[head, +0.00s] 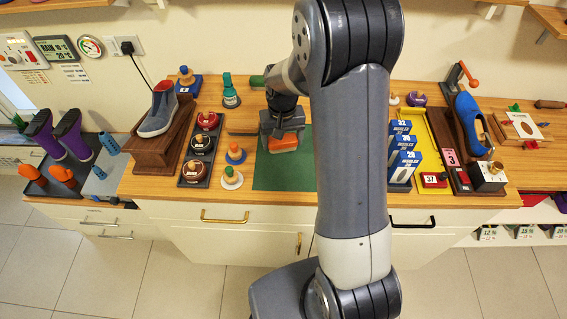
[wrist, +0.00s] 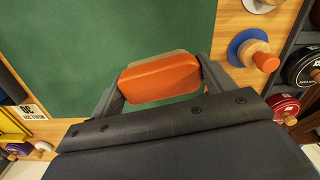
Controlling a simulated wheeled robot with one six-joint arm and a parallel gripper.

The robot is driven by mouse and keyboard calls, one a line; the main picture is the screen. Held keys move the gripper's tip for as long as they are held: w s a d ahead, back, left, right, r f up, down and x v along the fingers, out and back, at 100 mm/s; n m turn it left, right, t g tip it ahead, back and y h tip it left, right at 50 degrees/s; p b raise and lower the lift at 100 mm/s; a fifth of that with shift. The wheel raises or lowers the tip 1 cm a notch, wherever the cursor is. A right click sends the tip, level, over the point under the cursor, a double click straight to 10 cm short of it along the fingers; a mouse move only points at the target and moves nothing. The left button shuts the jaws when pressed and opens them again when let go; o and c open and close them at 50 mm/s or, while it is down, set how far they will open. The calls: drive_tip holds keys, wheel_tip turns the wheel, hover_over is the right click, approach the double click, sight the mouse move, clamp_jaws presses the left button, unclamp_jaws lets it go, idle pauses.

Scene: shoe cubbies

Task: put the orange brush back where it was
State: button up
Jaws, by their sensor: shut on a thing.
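The orange brush (head: 284,143) is an orange block in my gripper (head: 283,127), above or at the green mat (head: 268,177) in the head view. The wrist view shows the brush (wrist: 160,78) between the two fingers of my gripper (wrist: 158,85), with a tan strip along its far side. My gripper is shut on it. I cannot tell whether the brush touches the green mat (wrist: 90,40). My arm hides part of the counter to the right of the mat.
Left of the mat stand a black tray of round polish tins (head: 202,143) and round-knobbed daubers (head: 236,153). A grey shoe (head: 158,112) is on a wooden stand. To the right are blue insole boxes (head: 403,146) and a blue shoe (head: 470,122). The mat's front is clear.

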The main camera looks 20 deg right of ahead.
sight(282, 160)
drive_tip(key=shift+w+a+f+m+b, duration=0.1)
drive_tip(key=shift+w+f+m+b, duration=0.3)
drive_tip(key=shift+b, duration=0.75)
drive_tip(key=shift+m, duration=0.7)
drive_tip(key=r+b, duration=0.4)
drive_tip(key=b, duration=0.1)
drive_tip(key=shift+s+r, duration=0.2)
drive_tip(key=shift+s, duration=0.05)
drive_tip(key=shift+s+r+b, duration=0.2)
drive_tip(key=shift+r+b, duration=0.15)
drive_tip(key=shift+b, duration=0.15)
wheel_tip(282, 160, down, 9)
drive_tip(key=shift+f, duration=0.15)
drive_tip(key=shift+f, duration=0.1)
drive_tip(key=shift+f, duration=0.15)
drive_tip(key=o, duration=0.9)
drive_tip(key=shift+o, duration=0.2)
